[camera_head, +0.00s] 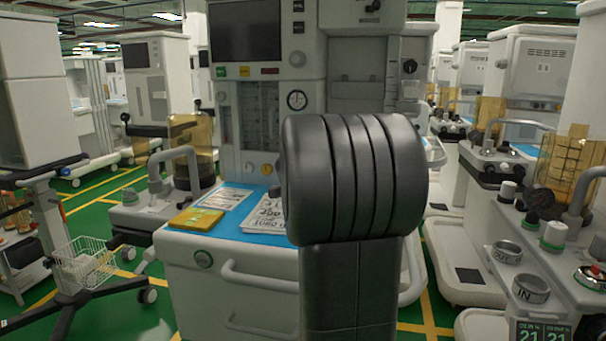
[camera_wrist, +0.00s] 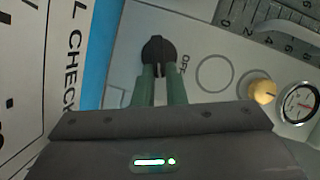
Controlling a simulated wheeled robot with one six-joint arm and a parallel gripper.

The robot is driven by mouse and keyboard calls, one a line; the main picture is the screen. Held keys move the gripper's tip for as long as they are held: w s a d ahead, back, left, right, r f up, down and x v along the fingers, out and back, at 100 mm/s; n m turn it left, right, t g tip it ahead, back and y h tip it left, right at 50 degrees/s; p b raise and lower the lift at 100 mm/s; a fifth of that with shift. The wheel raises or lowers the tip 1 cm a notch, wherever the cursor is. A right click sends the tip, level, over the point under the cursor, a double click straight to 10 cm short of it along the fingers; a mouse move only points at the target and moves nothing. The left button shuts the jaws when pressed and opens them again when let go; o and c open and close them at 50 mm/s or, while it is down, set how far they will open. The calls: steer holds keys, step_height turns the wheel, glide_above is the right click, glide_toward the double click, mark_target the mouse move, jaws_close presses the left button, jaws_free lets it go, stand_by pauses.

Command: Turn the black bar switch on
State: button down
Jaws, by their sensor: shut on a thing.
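The black bar switch (camera_wrist: 157,48) is a round dark knob with a raised bar, on the pale panel in the wrist view. Its bar runs roughly up and down in that picture. The letters "OFF" are printed just right of it. My gripper (camera_wrist: 160,75) has two green fingers reaching up to the knob, one on each side of the bar, and is shut on it. The fingers hide the lower part of the knob. In the head view my dark arm covers the middle, and the gripper and switch are hidden.
Near the switch are a yellow knob (camera_wrist: 263,91), a round gauge (camera_wrist: 299,103) and flow scales (camera_wrist: 285,20). The anaesthesia cart (camera_head: 250,85) stands ahead, its blue worktop (camera_head: 222,212) bearing a yellow booklet (camera_head: 197,219) and printed sheets. Other carts stand left and right.

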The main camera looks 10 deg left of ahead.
steer(key=shift+r, duration=0.1)
steer(key=c, duration=1.5)
jaws_free()
steer(key=shift+w, duration=0.1)
steer(key=p+v, duration=0.1)
steer(key=v, duration=1.1)
steer(key=shift+s+r, duration=0.15)
steer(key=shift+s, duration=0.15)
steer(key=shift+s+d, duration=0.25)
steer(key=shift+s, duration=0.35)
steer(key=shift+o, duration=0.6)
